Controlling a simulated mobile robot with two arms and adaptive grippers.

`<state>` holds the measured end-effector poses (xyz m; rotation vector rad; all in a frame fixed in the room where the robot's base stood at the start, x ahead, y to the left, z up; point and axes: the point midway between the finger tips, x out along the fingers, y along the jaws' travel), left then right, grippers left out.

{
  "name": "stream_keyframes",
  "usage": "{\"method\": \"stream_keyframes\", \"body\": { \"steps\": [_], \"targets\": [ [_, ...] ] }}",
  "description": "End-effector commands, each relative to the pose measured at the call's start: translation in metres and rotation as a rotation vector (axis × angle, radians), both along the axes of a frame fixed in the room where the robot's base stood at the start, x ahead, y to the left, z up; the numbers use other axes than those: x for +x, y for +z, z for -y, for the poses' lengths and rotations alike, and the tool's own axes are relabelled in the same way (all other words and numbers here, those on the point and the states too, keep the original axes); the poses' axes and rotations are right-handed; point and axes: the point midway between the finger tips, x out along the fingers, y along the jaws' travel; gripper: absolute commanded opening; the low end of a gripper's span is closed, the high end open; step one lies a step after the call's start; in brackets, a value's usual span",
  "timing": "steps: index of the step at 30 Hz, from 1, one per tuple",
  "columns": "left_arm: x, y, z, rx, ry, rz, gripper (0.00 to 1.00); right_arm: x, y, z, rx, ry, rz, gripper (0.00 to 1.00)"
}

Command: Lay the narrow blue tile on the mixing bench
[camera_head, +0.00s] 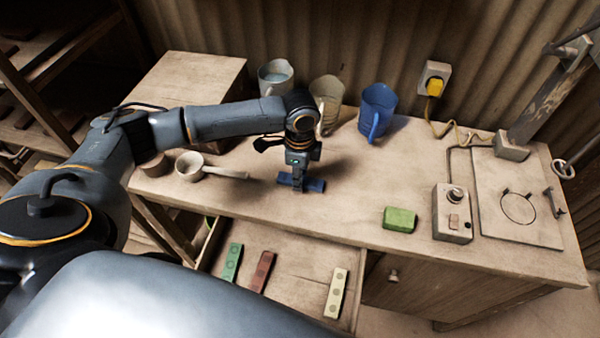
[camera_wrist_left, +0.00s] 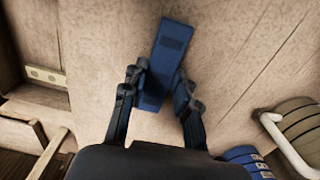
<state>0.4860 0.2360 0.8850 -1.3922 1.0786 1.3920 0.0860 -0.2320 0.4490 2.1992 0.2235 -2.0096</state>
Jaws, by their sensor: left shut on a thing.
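The narrow blue tile (camera_head: 314,185) is at my left gripper (camera_head: 298,177), above or on the middle of the wooden mixing bench (camera_head: 345,212). In the left wrist view the blue tile (camera_wrist_left: 172,45) lies between the two fingers of the left gripper (camera_wrist_left: 160,85), which is shut on it. The tile is flat and its far end sticks out past the fingertips. I cannot tell whether its underside touches the bench. My right gripper is not in view.
A ladle (camera_head: 205,170) lies left; a blue jug (camera_head: 376,112), an olive jug (camera_head: 326,98) and a grey mug (camera_head: 276,78) stand behind. A green block (camera_head: 399,219) and control box (camera_head: 452,215) are right. The open drawer holds green (camera_head: 232,262), red (camera_head: 262,271) and cream (camera_head: 337,292) tiles.

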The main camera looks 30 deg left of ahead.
Motion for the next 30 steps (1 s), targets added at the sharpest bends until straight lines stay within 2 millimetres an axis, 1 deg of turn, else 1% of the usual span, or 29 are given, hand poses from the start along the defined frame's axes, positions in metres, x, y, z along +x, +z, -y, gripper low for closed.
{"method": "stream_keyframes", "body": {
  "steps": [9, 10, 13, 23, 26, 29, 30],
  "targets": [
    [0.0, -0.002, 0.0, 0.0, 0.0, 0.0, 0.0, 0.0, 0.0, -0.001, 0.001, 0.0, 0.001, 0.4],
    [0.0, -0.003, 0.0, 0.0, 0.0, 0.001, 0.31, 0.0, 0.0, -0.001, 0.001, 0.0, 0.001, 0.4],
    [0.0, -0.003, 0.0, 0.0, 0.0, 0.001, 0.52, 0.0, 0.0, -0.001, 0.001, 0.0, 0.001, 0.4],
    [0.0, -0.001, 0.0, 0.0, 0.0, 0.001, 0.52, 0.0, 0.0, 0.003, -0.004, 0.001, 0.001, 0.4],
    [0.001, 0.006, 0.0, -0.001, 0.001, 0.001, 0.52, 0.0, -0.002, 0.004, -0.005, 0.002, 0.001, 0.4],
    [0.001, 0.022, 0.001, -0.001, 0.0, 0.004, 0.52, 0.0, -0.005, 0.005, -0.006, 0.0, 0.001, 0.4],
    [0.001, 0.03, 0.0, -0.002, 0.0, 0.006, 0.52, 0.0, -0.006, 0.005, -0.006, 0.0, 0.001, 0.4]
  ]
}}
